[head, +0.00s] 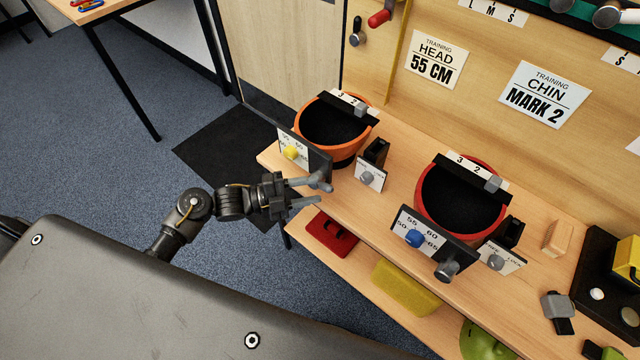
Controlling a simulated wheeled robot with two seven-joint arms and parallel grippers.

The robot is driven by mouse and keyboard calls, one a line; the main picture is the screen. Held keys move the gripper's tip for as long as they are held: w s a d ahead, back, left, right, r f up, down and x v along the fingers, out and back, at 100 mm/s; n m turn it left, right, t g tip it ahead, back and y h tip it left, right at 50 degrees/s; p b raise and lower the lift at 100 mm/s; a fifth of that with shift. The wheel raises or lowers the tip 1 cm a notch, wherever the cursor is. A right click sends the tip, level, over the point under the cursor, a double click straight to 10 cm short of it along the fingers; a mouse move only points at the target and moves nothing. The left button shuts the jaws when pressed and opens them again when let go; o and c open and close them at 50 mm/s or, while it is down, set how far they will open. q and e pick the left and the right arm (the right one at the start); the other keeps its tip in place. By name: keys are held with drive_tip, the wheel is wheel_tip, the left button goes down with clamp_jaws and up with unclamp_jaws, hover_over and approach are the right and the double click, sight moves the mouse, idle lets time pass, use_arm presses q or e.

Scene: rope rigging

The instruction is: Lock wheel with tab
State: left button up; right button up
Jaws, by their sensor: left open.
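An orange helmet shell (343,152) sits open side up at the left of the wooden bench. Its front panel carries a yellow wheel (291,153) among size numbers. A small white panel beside it has a grey tab (367,178). A red helmet shell (428,190) stands to the right, with a blue wheel (414,238) on a numbered panel and a grey tab (495,262) on a white panel marked with a lock label. My left gripper (319,190) is open and empty, in front of the orange helmet, below and right of the yellow wheel. My right gripper is out of view.
Both shells have a numbered strip with a grey slider on the rim. A grey knob (446,270) sticks out below the blue wheel. A lower shelf holds a red item (331,236), a yellow block (406,287) and a green helmet (484,342). A wooden block (558,238) stands at right.

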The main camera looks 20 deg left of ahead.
sight(321, 189)
use_arm(q)
drive_tip(key=shift+x, duration=1.55)
clamp_jaws()
